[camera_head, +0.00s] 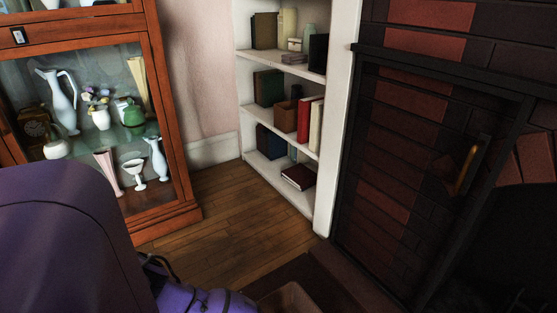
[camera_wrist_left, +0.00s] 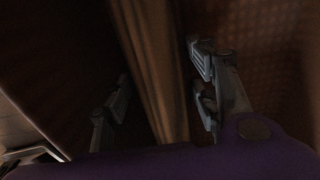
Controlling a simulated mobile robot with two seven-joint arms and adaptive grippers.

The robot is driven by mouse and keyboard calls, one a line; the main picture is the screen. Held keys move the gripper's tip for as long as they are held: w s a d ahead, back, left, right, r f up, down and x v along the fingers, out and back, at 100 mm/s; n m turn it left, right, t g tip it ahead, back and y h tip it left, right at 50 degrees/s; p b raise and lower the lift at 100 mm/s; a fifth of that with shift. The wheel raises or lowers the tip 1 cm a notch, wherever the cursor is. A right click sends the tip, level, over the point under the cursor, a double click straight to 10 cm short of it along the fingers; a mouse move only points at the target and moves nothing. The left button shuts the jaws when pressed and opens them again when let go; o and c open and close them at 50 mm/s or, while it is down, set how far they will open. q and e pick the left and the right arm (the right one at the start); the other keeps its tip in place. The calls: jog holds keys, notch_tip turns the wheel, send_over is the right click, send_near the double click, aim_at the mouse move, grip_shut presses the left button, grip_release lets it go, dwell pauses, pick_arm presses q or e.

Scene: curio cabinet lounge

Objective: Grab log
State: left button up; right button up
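My left gripper (camera_wrist_left: 158,66) shows in the left wrist view with its two grey fingers wide apart. A brown upright shape (camera_wrist_left: 160,75) lies between or beyond the fingers. The view is dark, and I cannot tell whether this is a log or the edge of a box, or whether a finger touches it. In the head view, a tan-rimmed brown thing (camera_head: 290,298) is cut off by the bottom edge, beside my purple arm. No log can be made out for sure. My right gripper is not in view.
A glass-fronted wooden cabinet (camera_head: 162,215) with vases stands at the left. A white bookshelf (camera_head: 335,130) stands at the back. A dark-framed brick panel with a handle (camera_head: 466,170) is at the right. Bare wood floor (camera_head: 225,215) lies between cabinet and bookshelf.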

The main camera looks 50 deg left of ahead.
pick_arm(q)
jog(key=c, duration=0.6)
